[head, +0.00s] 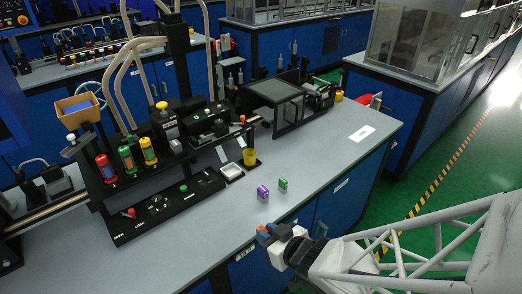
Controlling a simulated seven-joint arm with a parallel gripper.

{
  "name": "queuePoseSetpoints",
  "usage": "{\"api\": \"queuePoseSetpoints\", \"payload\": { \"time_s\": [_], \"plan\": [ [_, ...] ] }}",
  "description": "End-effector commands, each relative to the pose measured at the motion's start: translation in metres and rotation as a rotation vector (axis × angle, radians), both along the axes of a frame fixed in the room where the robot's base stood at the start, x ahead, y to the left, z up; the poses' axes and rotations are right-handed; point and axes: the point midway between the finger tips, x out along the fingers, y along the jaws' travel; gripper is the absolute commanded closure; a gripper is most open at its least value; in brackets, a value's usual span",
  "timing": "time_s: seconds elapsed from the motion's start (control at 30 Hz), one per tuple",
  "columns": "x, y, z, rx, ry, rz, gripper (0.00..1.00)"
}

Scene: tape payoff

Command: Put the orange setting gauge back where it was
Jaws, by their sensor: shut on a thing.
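My gripper (267,234) is at the front edge of the grey bench, lower middle of the head view. It is shut on a small orange piece, which I take to be the orange setting gauge (262,228); only a little of it shows between the dark fingers. A purple block (263,192) and a green block (283,184) stand on the bench just beyond my gripper, apart from it. A black board (155,205) lies left of them, with a red knob and small parts on it. Which spot the gauge came from cannot be told.
Red, green and yellow cylinders (127,159) stand in a black rack at the left. A glass-sided box (276,100) is at the back. The bench's right part is mostly clear.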

Motion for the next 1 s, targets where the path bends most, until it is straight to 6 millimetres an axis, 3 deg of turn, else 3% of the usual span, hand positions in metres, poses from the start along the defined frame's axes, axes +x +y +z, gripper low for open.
{"api": "queuePoseSetpoints", "payload": {
  "time_s": [0.7, 1.0],
  "plan": [
    [0.097, 0.05, -0.01, 0.001, -0.001, 0.0, 1.0],
    [0.116, 0.06, -0.012, 0.0, -0.001, -0.001, 1.0]
  ]
}}
